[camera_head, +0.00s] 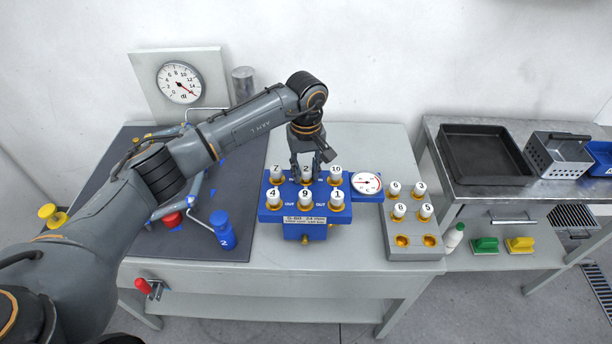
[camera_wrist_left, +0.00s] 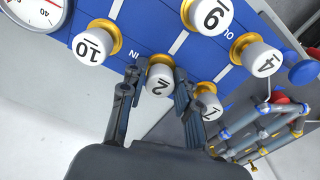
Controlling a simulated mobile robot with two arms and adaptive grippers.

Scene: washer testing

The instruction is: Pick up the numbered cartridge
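The blue block (camera_head: 305,218) holds white numbered cartridges in gold collars. The back row reads 7 (camera_head: 276,174), 2 (camera_head: 306,172) and 10 (camera_head: 335,174); the front row reads 4 (camera_head: 273,197), 9 (camera_head: 304,196) and 1 (camera_head: 337,197). My left gripper (camera_head: 306,166) points down at cartridge 2. In the left wrist view my left gripper (camera_wrist_left: 158,88) has one finger on each side of cartridge 2 (camera_wrist_left: 159,85), which sits upright in its collar. The fingers look apart, close beside it; contact is hard to tell. My right gripper is not in view.
Cartridges 7 (camera_wrist_left: 207,107) and 10 (camera_wrist_left: 97,42) stand close on either side. A round gauge (camera_head: 367,183) is right of the block. A grey rack (camera_head: 413,254) holds several cartridges and two empty gold sockets.

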